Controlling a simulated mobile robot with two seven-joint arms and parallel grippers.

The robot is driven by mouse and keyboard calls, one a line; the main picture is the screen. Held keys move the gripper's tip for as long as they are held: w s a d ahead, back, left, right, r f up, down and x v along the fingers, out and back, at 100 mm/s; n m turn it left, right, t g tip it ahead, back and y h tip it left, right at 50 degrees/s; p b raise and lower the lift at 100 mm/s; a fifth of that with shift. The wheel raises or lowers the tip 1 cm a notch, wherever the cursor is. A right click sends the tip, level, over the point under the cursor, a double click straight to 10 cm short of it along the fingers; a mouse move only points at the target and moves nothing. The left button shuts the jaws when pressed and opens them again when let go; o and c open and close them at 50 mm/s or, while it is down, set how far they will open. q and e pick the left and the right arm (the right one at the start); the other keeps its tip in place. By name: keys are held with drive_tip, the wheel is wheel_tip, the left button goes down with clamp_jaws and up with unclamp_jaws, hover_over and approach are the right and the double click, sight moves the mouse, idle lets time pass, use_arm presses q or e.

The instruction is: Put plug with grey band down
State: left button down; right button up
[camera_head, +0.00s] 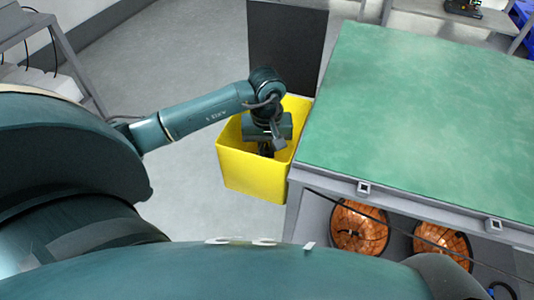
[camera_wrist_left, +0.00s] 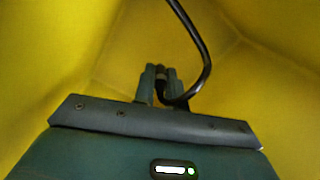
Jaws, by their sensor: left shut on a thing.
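My left gripper (camera_head: 266,150) reaches down into a yellow bin (camera_head: 245,175) beside the green table. In the left wrist view my left gripper (camera_wrist_left: 161,76) is shut on the plug (camera_wrist_left: 160,73), which shows only as a small piece between the fingertips. A grey band on it cannot be made out clearly. A black cable (camera_wrist_left: 203,50) runs from the plug, curving up and out of the top of that view. Yellow bin walls (camera_wrist_left: 60,60) surround the gripper. My right gripper is not in view.
A green-topped table (camera_head: 420,115) stands right against the bin. A dark panel (camera_head: 287,45) rises behind the bin. Round orange items (camera_head: 358,228) sit under the table. A grey rack (camera_head: 60,50) with cables stands at the far left. The grey floor left of the bin is clear.

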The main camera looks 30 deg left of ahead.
use_arm(q)
drive_tip(key=shift+f, duration=0.85)
drive_tip(key=shift+f, duration=0.1)
drive_tip(key=c, duration=1.5)
unclamp_jaws()
drive_tip(key=shift+o, duration=0.2)
drive_tip(key=shift+r, duration=0.3)
wheel_tip(320, 180, up, 11)
drive_tip(key=shift+f+p, duration=0.2)
drive_tip(key=shift+p, duration=0.5)
drive_tip(key=shift+r, duration=0.5)
